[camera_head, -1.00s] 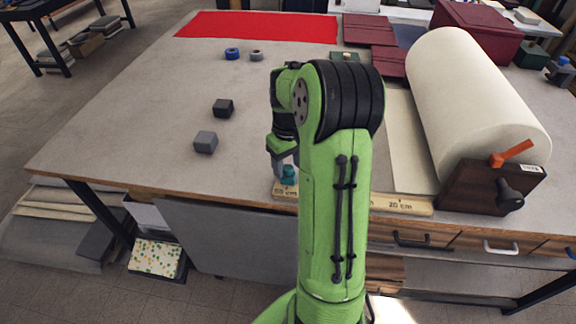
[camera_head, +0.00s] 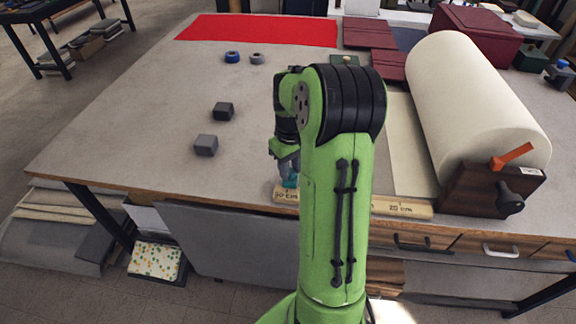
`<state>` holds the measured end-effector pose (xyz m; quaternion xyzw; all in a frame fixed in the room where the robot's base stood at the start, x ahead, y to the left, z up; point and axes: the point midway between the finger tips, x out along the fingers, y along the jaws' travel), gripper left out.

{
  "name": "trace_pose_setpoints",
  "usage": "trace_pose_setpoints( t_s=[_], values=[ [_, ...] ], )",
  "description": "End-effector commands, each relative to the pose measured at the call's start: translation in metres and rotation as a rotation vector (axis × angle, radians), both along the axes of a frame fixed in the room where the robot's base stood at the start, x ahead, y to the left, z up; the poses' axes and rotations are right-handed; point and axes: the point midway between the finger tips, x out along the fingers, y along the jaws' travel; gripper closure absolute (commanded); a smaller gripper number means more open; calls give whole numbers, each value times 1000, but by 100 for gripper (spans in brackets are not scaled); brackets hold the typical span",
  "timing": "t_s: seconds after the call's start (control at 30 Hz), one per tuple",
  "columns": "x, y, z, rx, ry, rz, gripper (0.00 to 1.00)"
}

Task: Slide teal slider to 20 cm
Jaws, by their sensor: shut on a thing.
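The teal slider (camera_head: 290,181) sits on the wooden ruler (camera_head: 404,207) along the table's front edge, near the ruler's left end by the "50 cm" mark. The "20 cm" mark shows farther right, left of the dark roll stand. My gripper (camera_head: 287,170) points down at the slider and is shut on it. My green arm hides the ruler's middle part and some of the gripper.
A cream roll (camera_head: 475,105) on a dark wooden stand (camera_head: 490,188) with an orange lever (camera_head: 511,156) stands at the ruler's right end. Two dark grey blocks, one here (camera_head: 206,145), lie left of my arm. A red cloth (camera_head: 257,29) lies at the back. The left tabletop is mostly clear.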

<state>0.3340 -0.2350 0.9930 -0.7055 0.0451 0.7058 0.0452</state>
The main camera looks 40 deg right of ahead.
Motion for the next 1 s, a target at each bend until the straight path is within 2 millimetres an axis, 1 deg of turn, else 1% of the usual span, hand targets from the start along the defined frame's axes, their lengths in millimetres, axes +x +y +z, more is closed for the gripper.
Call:
trace_pose_setpoints(
  t_s=[0.17, 0.27, 0.6, 0.7, 0.9, 1.0],
  values=[
    [-24, -19, 1, -3, 1, -6, 100],
    [-46, -35, 1, -3, 2, -10, 100],
    [-138, -105, 2, -2, 3, -12, 100],
    [-163, -124, 2, -1, 4, -12, 100],
    [-203, -155, 2, -2, 3, -8, 100],
    [-217, -166, 2, -3, 3, -6, 100]
  ],
)
